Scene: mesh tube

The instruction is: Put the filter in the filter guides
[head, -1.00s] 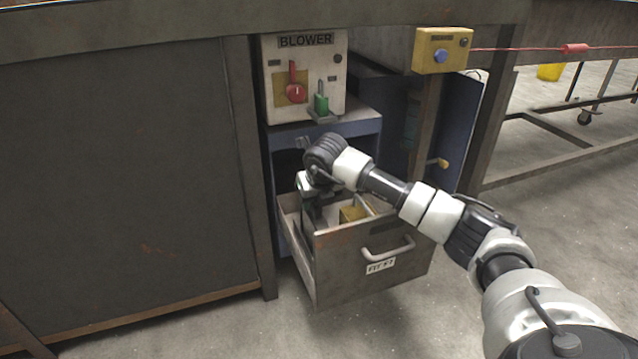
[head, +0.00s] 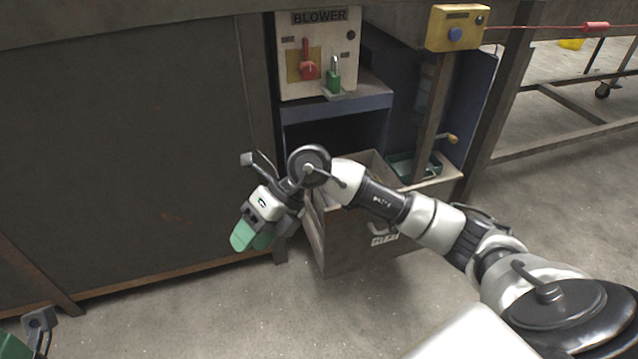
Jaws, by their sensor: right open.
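My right gripper (head: 254,239), with green fingertips, is open and hangs in front of the dark panel, left of the pulled-out drawer (head: 341,240). I see nothing between its fingers. A grey and green piece at the bottom left corner looks like part of my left gripper (head: 20,338); its jaws are cut off. I cannot make out the filter for certain, as my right arm covers much of the drawer. A green-edged part (head: 402,165) sits low in the open blue cabinet (head: 474,105); I cannot tell whether it is the filter or its guides.
The blower control box (head: 319,60) has a red switch (head: 308,68) and a green padlock (head: 333,80). A yellow box (head: 457,28) with a blue button is at the upper right. The dark panel (head: 130,140) fills the left. The floor in front is clear.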

